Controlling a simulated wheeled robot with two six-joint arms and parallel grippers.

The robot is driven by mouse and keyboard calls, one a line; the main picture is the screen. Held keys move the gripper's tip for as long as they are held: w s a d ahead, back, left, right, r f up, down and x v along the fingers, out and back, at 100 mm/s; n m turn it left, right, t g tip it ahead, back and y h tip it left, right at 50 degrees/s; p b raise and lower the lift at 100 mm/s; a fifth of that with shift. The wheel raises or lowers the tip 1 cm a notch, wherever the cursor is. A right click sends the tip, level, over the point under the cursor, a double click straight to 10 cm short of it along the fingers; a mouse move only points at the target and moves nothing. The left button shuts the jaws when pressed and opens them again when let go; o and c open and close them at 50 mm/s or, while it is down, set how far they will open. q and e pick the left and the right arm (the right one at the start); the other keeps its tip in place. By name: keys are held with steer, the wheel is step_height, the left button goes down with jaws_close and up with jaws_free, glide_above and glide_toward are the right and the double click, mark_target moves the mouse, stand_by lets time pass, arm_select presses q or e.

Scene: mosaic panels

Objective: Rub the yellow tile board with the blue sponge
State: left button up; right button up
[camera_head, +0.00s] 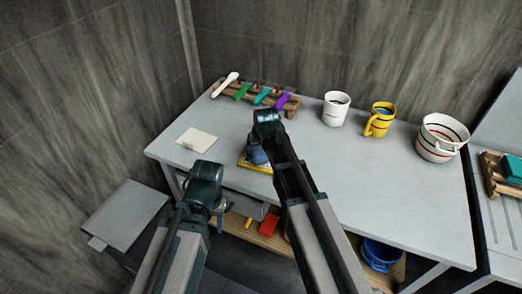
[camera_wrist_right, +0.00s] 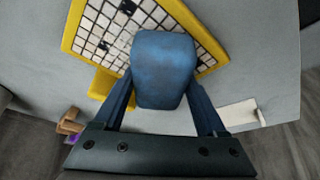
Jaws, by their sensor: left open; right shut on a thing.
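The yellow tile board (camera_head: 243,162) lies on the grey table near its front edge, mostly hidden by my right arm. In the right wrist view the yellow-framed board (camera_wrist_right: 71,28) shows pale square tiles with a few dark patches. My right gripper (camera_head: 262,140) is shut on the blue sponge (camera_head: 258,155). In the right wrist view the sponge (camera_wrist_right: 163,68) sits between both fingers and overlaps the board's lower edge. I cannot tell whether it touches the tiles. My left gripper (camera_head: 206,182) is open and empty in front of the table edge.
A wooden rack (camera_head: 292,108) with several coloured-handled tools stands at the back. A white mug (camera_head: 336,109), a yellow mug (camera_head: 379,120) and a striped white pot (camera_head: 441,139) stand to the right. A pale card (camera_head: 197,139) lies left of the board. The table's right front is clear.

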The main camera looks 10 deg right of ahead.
steer(key=shift+w+a+r, duration=0.1)
steer(key=shift+w+a, duration=0.3)
steer(key=shift+a, duration=0.3)
steer(key=shift+w+a, duration=0.4)
steer(key=shift+a, duration=0.3)
steer(key=shift+w+a, duration=0.5)
steer(key=shift+a, duration=0.35)
steer(key=shift+w+a, duration=0.45)
steer(key=shift+a, duration=0.4)
steer(key=shift+s+d, duration=0.5)
steer(key=shift+d, duration=0.35)
steer(key=shift+s+d, duration=0.5)
steer(key=shift+d, duration=0.35)
